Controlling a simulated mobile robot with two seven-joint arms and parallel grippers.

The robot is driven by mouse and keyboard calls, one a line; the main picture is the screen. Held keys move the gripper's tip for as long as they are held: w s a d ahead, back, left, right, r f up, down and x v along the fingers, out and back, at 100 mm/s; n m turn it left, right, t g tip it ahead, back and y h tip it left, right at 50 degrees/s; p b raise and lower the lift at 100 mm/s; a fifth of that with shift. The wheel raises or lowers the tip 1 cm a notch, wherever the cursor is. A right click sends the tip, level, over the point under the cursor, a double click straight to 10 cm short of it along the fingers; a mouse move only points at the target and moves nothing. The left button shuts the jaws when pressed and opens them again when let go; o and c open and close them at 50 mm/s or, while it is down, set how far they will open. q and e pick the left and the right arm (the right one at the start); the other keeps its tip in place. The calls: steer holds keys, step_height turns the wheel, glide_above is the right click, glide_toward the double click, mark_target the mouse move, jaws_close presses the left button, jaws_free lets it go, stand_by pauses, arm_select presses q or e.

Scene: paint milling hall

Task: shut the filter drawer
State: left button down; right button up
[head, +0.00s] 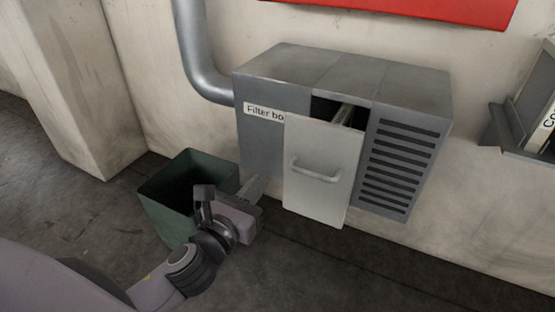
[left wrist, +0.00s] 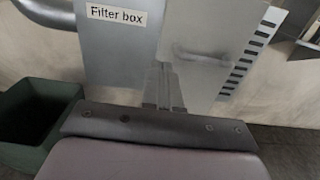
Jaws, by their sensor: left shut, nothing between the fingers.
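The filter drawer (head: 322,196) has a pale front with a bar handle (head: 316,172) and stands pulled out from the grey filter box (head: 270,75). A dark gap with part of the drawer's inside shows above its front. My left gripper (head: 262,186) is shut and empty, just left of the drawer front and low. In the left wrist view, its closed fingers (left wrist: 163,88) point toward the lower part of the drawer front (left wrist: 205,45); I cannot tell whether they touch it. The handle is blurred there. My right gripper is not in view.
A green open bin (head: 165,208) stands on the floor to the left, close behind my left wrist. A grey pipe (head: 196,60) runs into the box's left side. A wall-mounted holder (head: 510,135) is at the far right. The floor in front of the drawer is clear.

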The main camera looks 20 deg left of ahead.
arm_select(q)
steer(key=w+b, duration=0.1)
steer(key=w, duration=0.8)
steer(key=shift+w+d+b, duration=0.15)
steer(key=shift+w+b, duration=0.1)
steer(key=shift+b, duration=0.1)
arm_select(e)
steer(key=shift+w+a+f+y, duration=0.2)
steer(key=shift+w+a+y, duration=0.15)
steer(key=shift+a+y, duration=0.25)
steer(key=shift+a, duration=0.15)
